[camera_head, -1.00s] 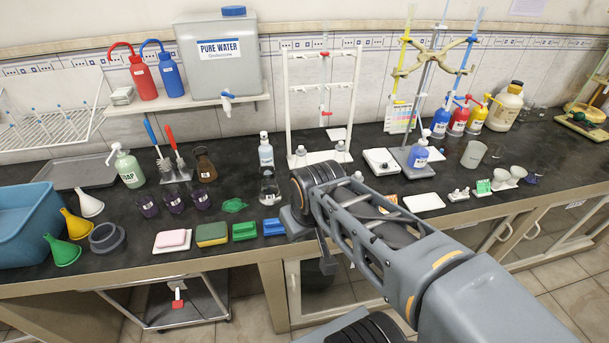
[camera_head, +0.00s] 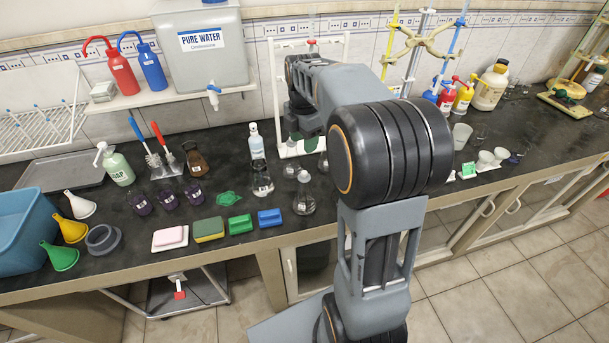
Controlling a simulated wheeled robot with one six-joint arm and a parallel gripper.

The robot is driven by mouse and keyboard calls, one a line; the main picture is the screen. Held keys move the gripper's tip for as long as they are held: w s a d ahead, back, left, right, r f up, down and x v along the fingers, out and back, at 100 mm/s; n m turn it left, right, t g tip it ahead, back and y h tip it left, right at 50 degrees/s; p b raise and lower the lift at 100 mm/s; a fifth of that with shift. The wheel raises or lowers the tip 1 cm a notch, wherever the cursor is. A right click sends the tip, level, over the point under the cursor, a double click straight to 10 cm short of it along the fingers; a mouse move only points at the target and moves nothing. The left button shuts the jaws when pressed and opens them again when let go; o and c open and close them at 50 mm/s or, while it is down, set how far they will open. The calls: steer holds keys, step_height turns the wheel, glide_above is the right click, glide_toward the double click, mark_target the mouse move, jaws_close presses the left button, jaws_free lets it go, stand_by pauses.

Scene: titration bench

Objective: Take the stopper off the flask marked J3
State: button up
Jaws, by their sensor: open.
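Several small clear stoppered flasks stand on the dark bench. One flask (camera_head: 304,196) with a grey stopper is near the front edge. Another flask (camera_head: 262,182) with a dark label is to its left. A third flask (camera_head: 291,168) is behind them, by the white rack, and a fourth (camera_head: 323,162) is partly hidden beside my arm. The labels are too small to read, so I cannot tell which flask is J3.
A white spray bottle (camera_head: 256,145) stands left of the gripper. Green (camera_head: 240,224) and blue (camera_head: 270,218) blocks lie along the front edge. The white rack (camera_head: 336,48) rises behind my arm. My arm hides much of the bench to the right.

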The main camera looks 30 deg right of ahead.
mark_target(304, 172)
step_height(304, 172, down, 12)
steer(key=shift+s+r+p, duration=0.1)
steer(key=shift+r+p, duration=0.1)
steer(key=shift+p, duration=0.6)
jaws_close()
